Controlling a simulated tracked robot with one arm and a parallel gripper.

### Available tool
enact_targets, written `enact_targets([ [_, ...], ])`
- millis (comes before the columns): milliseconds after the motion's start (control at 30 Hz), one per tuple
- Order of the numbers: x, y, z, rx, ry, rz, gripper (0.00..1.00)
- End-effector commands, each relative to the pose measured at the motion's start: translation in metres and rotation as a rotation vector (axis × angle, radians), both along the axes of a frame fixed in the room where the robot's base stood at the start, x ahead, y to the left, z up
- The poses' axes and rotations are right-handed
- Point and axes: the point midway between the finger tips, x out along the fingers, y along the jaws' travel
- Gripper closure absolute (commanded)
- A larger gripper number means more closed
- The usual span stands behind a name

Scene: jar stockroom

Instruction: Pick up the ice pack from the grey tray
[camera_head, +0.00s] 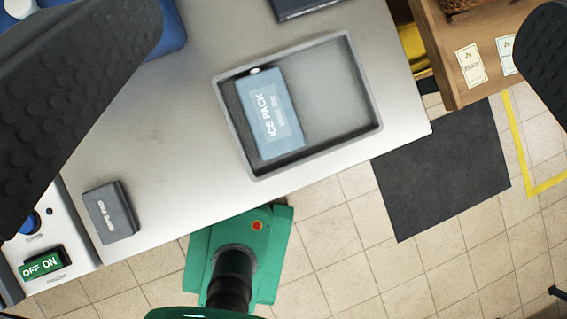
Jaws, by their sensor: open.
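The ice pack (284,139) is a flat blue block with a pale label reading "ICE PACK". It lies in the left part of the grey tray (376,97), close to the tray's left wall. The right part of the tray is empty. The tray stands on a light grey table near its front edge. My gripper (330,70) shows as two dark, studded fingers, one large at the upper left and one at the right edge. They are wide apart, with nothing between them at their own height. The tray and ice pack are seen below, between the fingers.
A dark grey box (111,212) lies at the table's left front, beside a white panel (75,256) with a green ON/OFF switch. A dark object (300,8) is at the back edge. A wooden shelf (480,30) stands at the right. A dark mat (440,165) lies on the tiled floor.

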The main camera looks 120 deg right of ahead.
Motion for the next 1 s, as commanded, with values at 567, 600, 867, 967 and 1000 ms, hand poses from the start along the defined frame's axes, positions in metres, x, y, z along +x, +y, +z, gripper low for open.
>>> enact_targets([
  [567, 0.040, -0.004, -0.206, -0.118, 0.558, 0.193, 0.00],
  [600, 0.039, -0.004, -0.219, -0.122, 0.595, 0.209, 0.00],
  [867, 0.033, -0.004, -0.281, -0.132, 0.776, 0.298, 0.00],
  [967, 0.031, -0.003, -0.292, -0.132, 0.808, 0.317, 0.00],
  [1000, 0.031, -0.003, -0.295, -0.132, 0.816, 0.322, 0.00],
])
